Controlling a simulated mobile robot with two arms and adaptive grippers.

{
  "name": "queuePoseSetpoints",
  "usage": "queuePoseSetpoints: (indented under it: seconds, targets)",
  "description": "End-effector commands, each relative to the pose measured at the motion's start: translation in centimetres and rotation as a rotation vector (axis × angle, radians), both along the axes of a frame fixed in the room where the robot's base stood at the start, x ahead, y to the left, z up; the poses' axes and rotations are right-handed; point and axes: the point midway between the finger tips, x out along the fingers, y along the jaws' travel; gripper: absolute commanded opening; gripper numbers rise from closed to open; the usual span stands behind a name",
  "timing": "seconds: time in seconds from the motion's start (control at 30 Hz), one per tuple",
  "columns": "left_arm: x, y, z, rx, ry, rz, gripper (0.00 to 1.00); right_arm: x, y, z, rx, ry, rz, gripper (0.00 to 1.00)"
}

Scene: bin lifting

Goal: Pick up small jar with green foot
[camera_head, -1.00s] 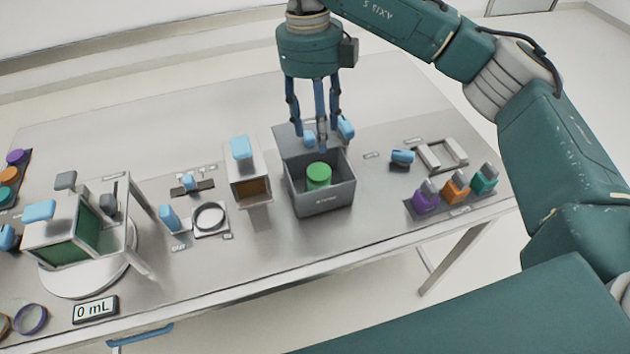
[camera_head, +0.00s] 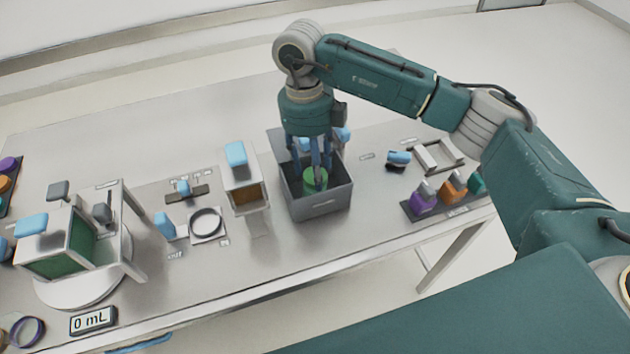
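A small green jar (camera_head: 315,180) sits inside an open grey bin (camera_head: 322,206) near the middle of the table; its foot is hidden by the bin walls. My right gripper (camera_head: 318,170) points down into the bin, with its blue fingers at the jar's top. Part of the fingers is hidden behind the jar and the bin, and I cannot tell whether they grip it. My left gripper is not in view.
A metal box with a blue handle (camera_head: 236,155) stands just left of the bin. A dark rack with purple, orange and teal bottles (camera_head: 453,188) is on the right, near a grey frame (camera_head: 438,155). The bin's raised lid is behind my gripper.

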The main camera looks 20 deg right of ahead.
Motion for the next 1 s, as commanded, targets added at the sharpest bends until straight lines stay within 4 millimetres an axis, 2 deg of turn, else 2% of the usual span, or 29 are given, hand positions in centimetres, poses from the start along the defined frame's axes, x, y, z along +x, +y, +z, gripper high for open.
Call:
queuePoseSetpoints:
  seconds: [0.13,0.33,0.37,0.57,0.6,1.0]
  targets:
    - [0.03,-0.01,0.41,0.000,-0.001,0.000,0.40,-0.17,-0.08,-1.09,0.000,0.000,0.001,0.48]
    - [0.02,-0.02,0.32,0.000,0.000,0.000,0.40,-0.14,-0.07,-1.19,0.000,-0.001,0.001,0.48]
    - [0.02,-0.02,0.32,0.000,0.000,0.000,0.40,-0.14,-0.06,-1.19,0.000,-0.001,0.001,0.44]
    - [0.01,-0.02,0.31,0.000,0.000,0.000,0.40,-0.14,-0.06,-1.16,0.000,-0.001,0.001,0.04]
    - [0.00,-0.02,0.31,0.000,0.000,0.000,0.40,-0.14,-0.06,-1.15,0.000,-0.001,0.001,0.00]
    - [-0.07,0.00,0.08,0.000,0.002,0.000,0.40,-0.03,-0.02,-0.51,0.001,-0.004,0.001,0.00]
